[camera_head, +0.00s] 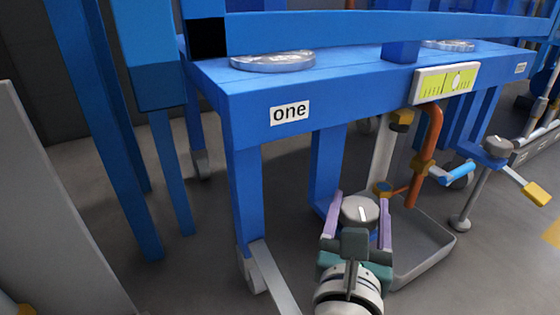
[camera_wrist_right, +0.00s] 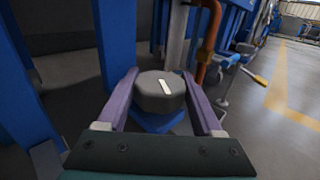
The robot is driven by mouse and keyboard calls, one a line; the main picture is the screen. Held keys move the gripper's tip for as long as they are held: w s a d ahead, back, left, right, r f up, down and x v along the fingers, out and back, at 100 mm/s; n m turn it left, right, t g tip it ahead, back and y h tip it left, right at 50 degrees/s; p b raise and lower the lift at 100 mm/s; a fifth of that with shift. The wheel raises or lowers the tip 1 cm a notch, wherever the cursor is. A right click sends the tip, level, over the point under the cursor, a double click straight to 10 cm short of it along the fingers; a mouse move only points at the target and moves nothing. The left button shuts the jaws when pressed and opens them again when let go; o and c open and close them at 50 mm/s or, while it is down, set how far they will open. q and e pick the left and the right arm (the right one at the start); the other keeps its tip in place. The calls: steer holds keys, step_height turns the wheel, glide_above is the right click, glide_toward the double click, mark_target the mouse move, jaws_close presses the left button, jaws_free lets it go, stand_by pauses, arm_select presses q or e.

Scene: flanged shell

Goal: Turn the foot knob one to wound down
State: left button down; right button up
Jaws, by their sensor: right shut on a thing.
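The foot knob (camera_head: 360,211) is a round grey knob with a white pointer line on its top. It sits low beside a blue leg, under the frame corner labelled "one" (camera_head: 289,112). In the right wrist view the knob (camera_wrist_right: 158,92) stands on a blue mount, and its white line runs nearly straight away from me, tilted slightly left at the far end. My right gripper (camera_head: 358,215) has its purple fingers on both sides of the knob and is shut on it. The fingers also show in the right wrist view (camera_wrist_right: 160,97). My left gripper is not in view.
A grey tray (camera_head: 440,242) lies on the floor right of the knob. An orange-brown pipe (camera_head: 430,140) comes down behind it. A second knob (camera_head: 498,147) and a yellow-ended lever (camera_head: 536,193) stand further right. Blue posts and legs rise at the left.

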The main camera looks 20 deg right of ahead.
steer(key=shift+m+g+h, duration=0.6)
steer(key=shift+g+h, duration=0.1)
steer(key=o, duration=1.4)
steer(key=shift+c, duration=0.2)
steer(key=p+v, duration=0.1)
steer(key=v, duration=0.9)
